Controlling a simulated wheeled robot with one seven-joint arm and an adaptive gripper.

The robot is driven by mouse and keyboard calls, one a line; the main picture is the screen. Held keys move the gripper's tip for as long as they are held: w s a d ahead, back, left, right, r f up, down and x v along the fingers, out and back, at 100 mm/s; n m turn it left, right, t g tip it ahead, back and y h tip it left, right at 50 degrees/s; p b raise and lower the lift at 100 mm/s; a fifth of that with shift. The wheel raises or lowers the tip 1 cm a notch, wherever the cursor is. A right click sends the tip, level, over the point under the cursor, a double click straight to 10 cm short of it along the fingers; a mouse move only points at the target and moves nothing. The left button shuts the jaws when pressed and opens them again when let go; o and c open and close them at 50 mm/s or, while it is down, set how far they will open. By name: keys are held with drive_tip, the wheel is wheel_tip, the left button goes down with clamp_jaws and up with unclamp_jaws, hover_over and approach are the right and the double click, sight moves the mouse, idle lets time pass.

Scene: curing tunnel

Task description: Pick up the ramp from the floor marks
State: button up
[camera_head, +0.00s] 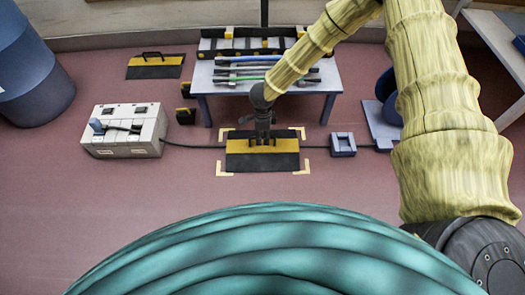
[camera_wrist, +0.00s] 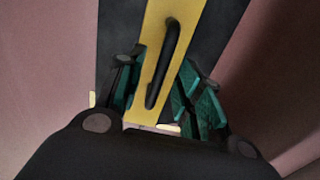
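The ramp (camera_head: 262,161) is a black slab with a yellow band and a dark handle. It lies between pale yellow corner floor marks (camera_head: 225,170); whether it touches the floor is hard to tell. My gripper (camera_head: 264,139) points down over the yellow band and hides much of the handle in the head view. In the wrist view the ramp (camera_wrist: 224,12) runs upward, with its black handle (camera_wrist: 168,55) on the yellow band. My gripper (camera_wrist: 160,80) has its teal-padded fingers apart, one on each side of the handle, with yellow band showing between them.
A dark cable runs behind the ramp from a grey box (camera_head: 125,130) at left to a small blue block (camera_head: 343,144) at right. A blue-grey table (camera_head: 330,82) with tools stands behind. Another ramp (camera_head: 155,69) lies at back left.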

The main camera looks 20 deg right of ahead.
drive_tip(key=shift+f, duration=0.85)
drive_tip(key=shift+c, duration=0.2)
clamp_jaws()
